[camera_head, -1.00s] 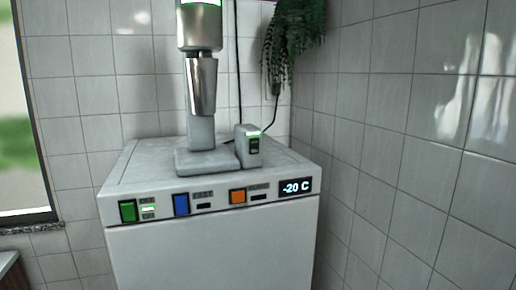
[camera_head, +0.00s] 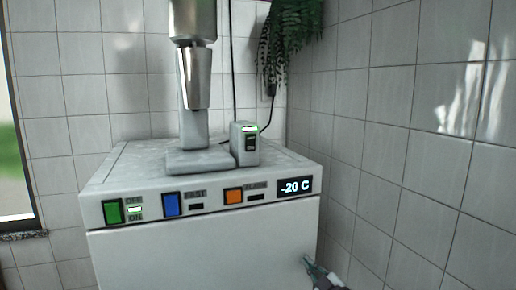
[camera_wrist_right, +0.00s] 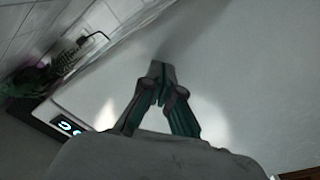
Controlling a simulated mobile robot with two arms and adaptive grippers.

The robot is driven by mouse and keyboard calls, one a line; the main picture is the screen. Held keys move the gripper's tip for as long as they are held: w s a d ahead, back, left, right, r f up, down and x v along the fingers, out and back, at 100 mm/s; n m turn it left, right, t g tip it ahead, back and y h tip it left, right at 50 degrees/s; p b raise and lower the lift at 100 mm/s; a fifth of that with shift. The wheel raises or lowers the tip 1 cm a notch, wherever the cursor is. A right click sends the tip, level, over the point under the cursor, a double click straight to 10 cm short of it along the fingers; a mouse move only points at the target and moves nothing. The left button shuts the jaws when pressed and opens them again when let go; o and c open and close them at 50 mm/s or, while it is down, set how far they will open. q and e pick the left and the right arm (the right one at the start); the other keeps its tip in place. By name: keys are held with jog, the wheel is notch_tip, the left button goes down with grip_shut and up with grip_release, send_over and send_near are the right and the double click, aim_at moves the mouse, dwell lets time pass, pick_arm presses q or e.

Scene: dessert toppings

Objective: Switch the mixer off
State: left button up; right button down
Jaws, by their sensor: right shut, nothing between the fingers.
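The mixer (camera_head: 193,85) stands upright on its grey base (camera_head: 200,163), on top of the white freezer. Its upper end is cut off by the picture's top edge. A small grey switch box (camera_head: 241,154) stands against the right of the base, with a black rocker switch (camera_head: 250,143) and a lit green strip above it. My right gripper (camera_head: 308,262) is low in front of the freezer's front face, below and right of the switch box. In the right wrist view its fingers (camera_wrist_right: 158,72) are together and empty. My left gripper is not in view.
The freezer (camera_head: 200,250) has a green, a blue and an orange button along its front edge, and a display (camera_head: 295,186) reading -20 C. A hanging plant (camera_head: 285,40) and dark cables are behind the switch box. Tiled walls close off the back and right.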

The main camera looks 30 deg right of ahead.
jog(key=a+r+n+t+y, duration=0.1)
jog(key=r, duration=0.3)
jog(key=a+r+n+t+y, duration=0.1)
jog(key=r, duration=0.3)
jog(key=a+r+n+t, duration=0.1)
jog(key=r, duration=0.3)
jog(key=shift+s+a+r+y+b, duration=0.1)
jog(key=shift+a+r+y+b, duration=0.15)
jog(key=shift+a+y+b, duration=0.15)
jog(key=s+a+r+n+g+y, duration=0.1)
jog(key=s+r+n+g+y, duration=0.1)
jog(key=r+n+y, duration=0.3)
jog(key=s+a+r+n+g+y, duration=0.2)
jog(key=r+n+y, duration=0.4)
jog(key=r+n, duration=0.5)
notch_tip(320, 180, up, 5)
jog(key=shift+a+r+g, duration=0.1)
jog(key=shift+a+g, duration=0.15)
jog(key=shift+g, duration=0.35)
jog(key=p, duration=1)
send_near(251, 143)
jog(key=w+a, duration=0.1)
jog(key=w+a+r, duration=0.1)
jog(key=w+a, duration=0.1)
jog(key=w+a+r, duration=0.1)
jog(key=a, duration=0.1)
jog(key=shift+w, duration=0.25)
jog(key=shift+w+d+f, duration=0.15)
jog(key=shift+w+f, duration=0.1)
jog(key=shift+w, duration=0.25)
